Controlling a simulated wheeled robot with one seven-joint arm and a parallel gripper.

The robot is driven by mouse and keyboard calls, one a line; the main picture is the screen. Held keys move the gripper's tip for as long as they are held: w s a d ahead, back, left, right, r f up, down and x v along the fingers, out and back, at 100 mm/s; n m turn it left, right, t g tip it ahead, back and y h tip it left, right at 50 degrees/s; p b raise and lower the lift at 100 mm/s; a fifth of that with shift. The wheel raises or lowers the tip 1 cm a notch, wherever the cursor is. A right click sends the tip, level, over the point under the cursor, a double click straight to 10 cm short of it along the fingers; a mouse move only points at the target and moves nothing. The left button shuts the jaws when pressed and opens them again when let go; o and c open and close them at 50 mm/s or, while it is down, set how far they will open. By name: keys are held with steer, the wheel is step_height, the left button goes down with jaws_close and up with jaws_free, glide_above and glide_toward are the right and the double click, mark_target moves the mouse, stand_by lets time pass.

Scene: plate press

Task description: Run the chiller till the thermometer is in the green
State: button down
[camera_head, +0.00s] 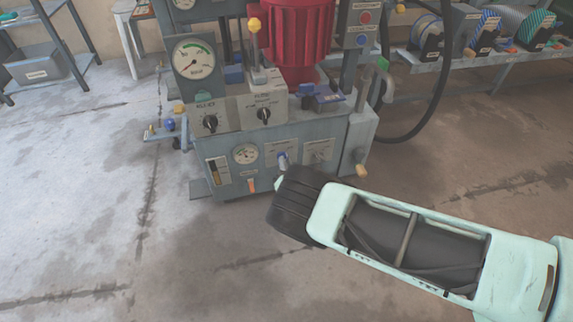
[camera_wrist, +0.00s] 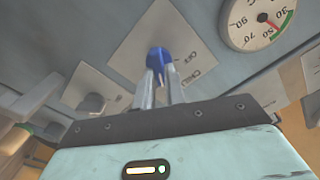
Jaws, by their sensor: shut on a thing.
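The chiller switch is a blue knob (camera_wrist: 158,60) on a pale plate lettered OFF and CHILL (camera_wrist: 128,62). My gripper (camera_wrist: 158,84) is shut on this knob, with one finger on each side. Its exact setting is hard to tell. The thermometer (camera_wrist: 264,20) is a round white dial at the upper right of the wrist view, with a green arc and a red needle. The needle points toward the 50 side; I cannot tell if it lies within the green. In the head view the thermometer (camera_head: 245,153) and blue knob (camera_head: 282,158) sit low on the press front.
A second knob (camera_wrist: 92,103) on its own plate is beside the blue one. Above are a large pressure gauge (camera_head: 194,58), two black selector knobs and a yellow-topped lever (camera_head: 254,27). A yellow-tipped handle (camera_head: 361,169) juts out at the right. Floor in front is clear.

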steer(key=shift+s+a+n+b, duration=0.15)
steer(key=shift+n+b, duration=0.3)
steer(key=shift+n, duration=2.15)
steer(key=shift+w+a+n+b, duration=0.1)
steer(key=shift+n+b, duration=0.35)
steer(key=shift+n, duration=2.15)
steer(key=shift+s+a+n+b, duration=0.15)
steer(key=shift+n+b, duration=0.3)
steer(key=shift+n, duration=2.15)
steer(key=shift+w, duration=0.1)
steer(key=c, duration=1.5)
jaws_free()
steer(key=shift+o, duration=0.2)
steer(key=p+v, duration=0.6)
steer(key=v, duration=1.1)
steer(key=shift+s, duration=0.25)
